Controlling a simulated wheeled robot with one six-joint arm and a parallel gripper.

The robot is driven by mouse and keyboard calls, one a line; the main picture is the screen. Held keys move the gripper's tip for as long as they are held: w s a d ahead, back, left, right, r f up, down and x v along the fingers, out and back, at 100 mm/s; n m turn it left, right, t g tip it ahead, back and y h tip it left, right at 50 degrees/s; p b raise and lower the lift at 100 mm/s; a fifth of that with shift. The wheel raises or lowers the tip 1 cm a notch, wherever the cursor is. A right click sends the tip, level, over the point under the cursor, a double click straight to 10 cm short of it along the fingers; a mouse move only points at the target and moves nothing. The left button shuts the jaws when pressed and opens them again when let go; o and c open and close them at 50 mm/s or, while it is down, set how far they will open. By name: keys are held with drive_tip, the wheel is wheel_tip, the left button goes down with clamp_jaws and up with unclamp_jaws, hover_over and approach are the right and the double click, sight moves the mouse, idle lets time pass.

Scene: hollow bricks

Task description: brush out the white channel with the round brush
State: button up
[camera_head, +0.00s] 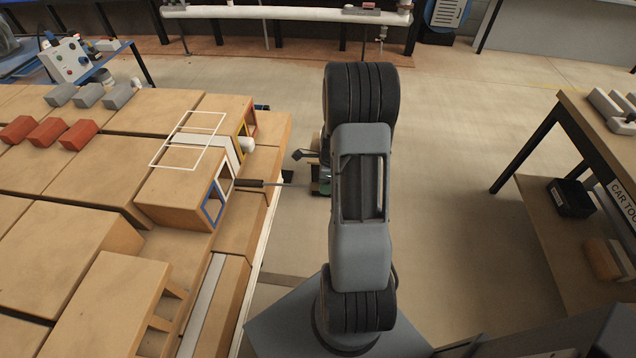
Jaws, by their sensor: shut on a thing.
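My gripper (308,168) is to the right of the brick stack, largely hidden behind my arm. It is shut on a thin dark rod, which I take to be the round brush (252,183). The rod points left, level, with its thicker end close to the blue-framed opening; I cannot tell whether it touches the frame. The white channel (232,154) is the white-edged opening between the blue and yellow frames. Its mouth is seen edge-on and its inside is hidden. A short white rounded piece (248,145) sits beside it.
The blue frame (212,208), yellow frame (242,130) and red frame (253,118) edge neighbouring openings. A white outline (183,166) lies on top of the bricks. Red blocks (48,132) and grey blocks (89,95) stand at the back left. Open floor (460,200) lies to the right.

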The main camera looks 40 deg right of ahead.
drive_tip(key=s+d, duration=0.5)
idle(0.6)
drive_tip(key=shift+d, duration=0.1)
idle(0.5)
